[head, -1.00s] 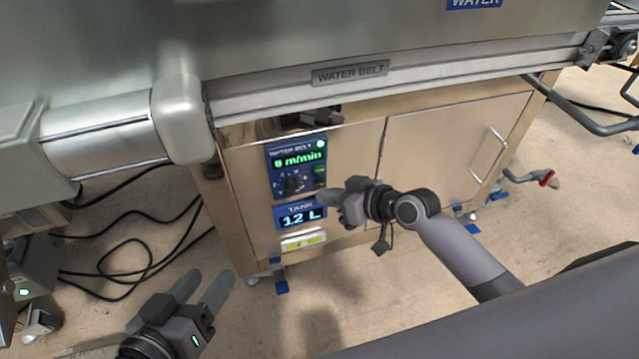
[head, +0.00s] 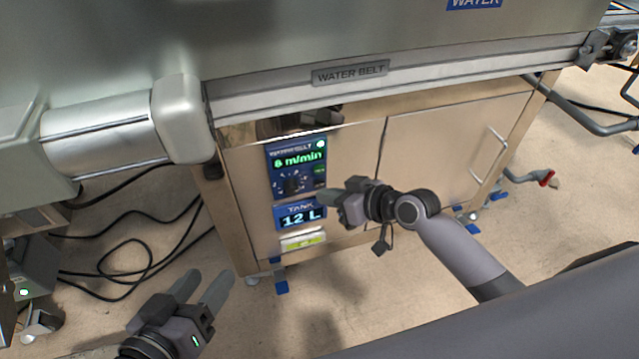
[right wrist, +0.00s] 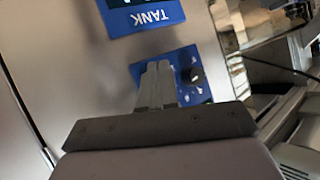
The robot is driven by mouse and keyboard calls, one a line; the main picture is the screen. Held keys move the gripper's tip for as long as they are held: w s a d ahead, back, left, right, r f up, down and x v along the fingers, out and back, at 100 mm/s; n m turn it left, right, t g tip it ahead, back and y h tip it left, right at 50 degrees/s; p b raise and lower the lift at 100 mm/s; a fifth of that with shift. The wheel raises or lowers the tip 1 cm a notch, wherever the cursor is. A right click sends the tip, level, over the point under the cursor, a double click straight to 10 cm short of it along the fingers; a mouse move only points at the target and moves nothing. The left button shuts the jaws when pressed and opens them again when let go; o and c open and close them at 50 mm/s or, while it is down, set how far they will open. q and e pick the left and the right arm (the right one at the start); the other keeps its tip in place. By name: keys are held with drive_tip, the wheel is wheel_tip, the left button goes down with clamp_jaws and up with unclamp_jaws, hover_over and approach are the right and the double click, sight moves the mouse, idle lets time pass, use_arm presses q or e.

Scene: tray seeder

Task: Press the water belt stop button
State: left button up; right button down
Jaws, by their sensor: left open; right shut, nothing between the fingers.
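The blue water belt panel (head: 296,150) is on the tan cabinet front, with a lit green m/min readout, a dark dial (head: 291,184) and a small green marking (head: 320,169). The readout's digit is hard to read. My right gripper (head: 322,196) is shut and empty, its fingertips at the panel's lower right corner. In the right wrist view, the shut fingers (right wrist: 158,68) overlap the blue panel (right wrist: 182,58) beside the dial. No stop button shows clearly; the fingers hide part of the panel. Contact cannot be told. My left gripper (head: 207,287) is open and empty at lower left.
The TANK display (head: 300,216) reading 12 L is just below the panel, with a yellow-green label (head: 303,242) under it. The metal WATER BELT rail (head: 350,74) overhangs the cabinet. A door handle (head: 490,153) is at right. Black cables (head: 140,250) lie on the floor at left.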

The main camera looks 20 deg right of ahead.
drive_tip(key=shift+w, duration=0.1)
idle(0.4)
drive_tip(key=shift+w, duration=0.35)
idle(0.4)
drive_tip(key=shift+s+p, duration=0.3)
drive_tip(key=shift+s, duration=0.15)
drive_tip(key=s+p, duration=0.3)
drive_tip(key=s, duration=0.3)
idle(0.5)
